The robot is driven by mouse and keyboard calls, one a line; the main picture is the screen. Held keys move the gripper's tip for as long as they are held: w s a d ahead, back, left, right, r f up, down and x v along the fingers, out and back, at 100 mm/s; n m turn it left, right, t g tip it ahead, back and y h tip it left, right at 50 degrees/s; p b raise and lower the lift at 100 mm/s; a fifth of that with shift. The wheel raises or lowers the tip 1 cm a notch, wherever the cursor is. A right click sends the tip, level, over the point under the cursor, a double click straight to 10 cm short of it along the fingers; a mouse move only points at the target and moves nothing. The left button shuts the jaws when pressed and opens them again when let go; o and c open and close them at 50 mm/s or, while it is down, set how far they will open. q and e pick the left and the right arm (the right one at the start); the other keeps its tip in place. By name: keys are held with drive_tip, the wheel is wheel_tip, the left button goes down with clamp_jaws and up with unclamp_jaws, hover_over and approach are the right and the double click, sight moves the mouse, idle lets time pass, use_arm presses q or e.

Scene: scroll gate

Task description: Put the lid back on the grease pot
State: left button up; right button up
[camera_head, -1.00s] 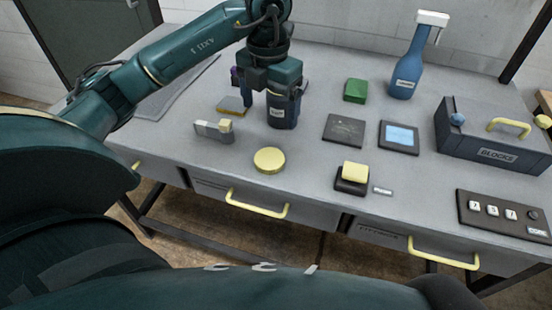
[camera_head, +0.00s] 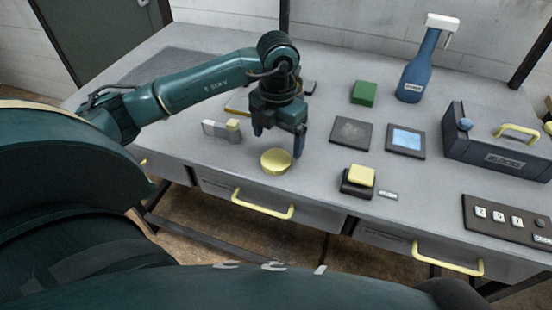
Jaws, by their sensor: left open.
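The round yellow lid (camera_head: 275,161) lies flat on the grey workbench near its front edge. My left gripper (camera_head: 279,143) is open, pointing down just above and behind the lid, with one finger to each side. It appears empty, and I cannot tell whether a fingertip touches the lid. The dark grease pot is hidden behind my left gripper in this view. My right gripper is not in view.
A yellow-topped switch (camera_head: 360,178) stands to the right. Behind are flat dark plates (camera_head: 351,133), a green block (camera_head: 363,93) and a blue bottle (camera_head: 416,75). A dark toolbox (camera_head: 492,150) stands at far right.

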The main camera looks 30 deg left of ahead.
sight(277, 158)
use_arm(q)
drive_tip(key=shift+s+d+f+p, duration=0.1)
drive_tip(key=shift+f+p, duration=0.15)
drive_tip(key=shift+f, duration=1.05)
drive_tip(key=shift+s+f+p, duration=0.1)
drive_tip(key=shift+f+p, duration=0.15)
drive_tip(key=shift+f, duration=1.05)
drive_tip(key=c, duration=1)
wheel_tip(277, 158, up, 10)
drive_tip(key=shift+r+b, duration=0.1)
drive_tip(key=shift+b, duration=0.3)
drive_tip(key=shift+c, duration=0.2)
